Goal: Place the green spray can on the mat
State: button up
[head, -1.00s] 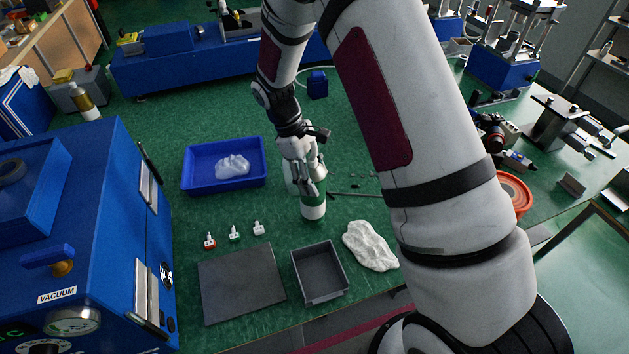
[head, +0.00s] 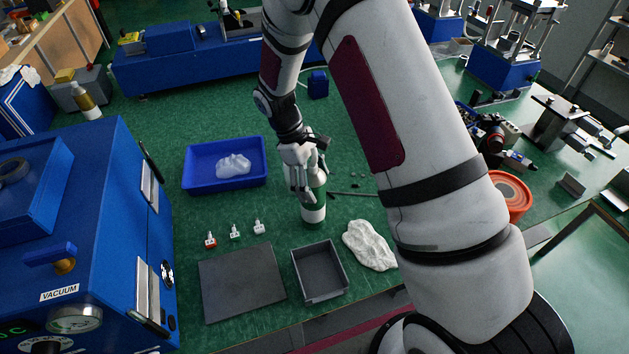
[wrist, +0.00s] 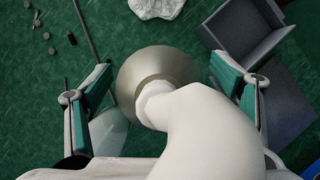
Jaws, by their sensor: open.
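My gripper (head: 307,190) is open, with one finger on each side of the can; the wrist view shows gaps between both fingers (wrist: 165,82) and the dome. The mat, a flat dark grey square (head: 243,283), lies empty at the front of the bench, to the left and nearer than the can.
A grey open tray (head: 320,272) sits right of the mat, beside a white crumpled lump (head: 369,246). Several small white fittings (head: 235,231) stand behind the mat. A blue bin (head: 225,184) is behind those. A blue vacuum machine (head: 100,220) borders the left; a thin rod (head: 352,195) lies right of the can.

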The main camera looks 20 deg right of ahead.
jog(key=b+v, duration=0.2)
jog(key=v, duration=0.9)
jog(key=s+d+r+m+t+y, duration=0.15)
jog(key=s+r, duration=0.25)
jog(key=r, duration=0.6)
jog(key=s+r+m+t+y, duration=0.1)
jog(key=s+r+m+t, duration=0.2)
jog(key=s, duration=0.7)
jog(key=s+d+r+m+t, duration=0.1)
jog(key=s+r+m+t, duration=0.3)
jog(key=s+r, duration=0.3)
jog(key=s, duration=0.3)
jog(key=shift+s+d+y, duration=0.3)
jog(key=shift+s+y, duration=0.05)
jog(key=shift+m, duration=0.25)
jog(key=shift+c, duration=0.5)
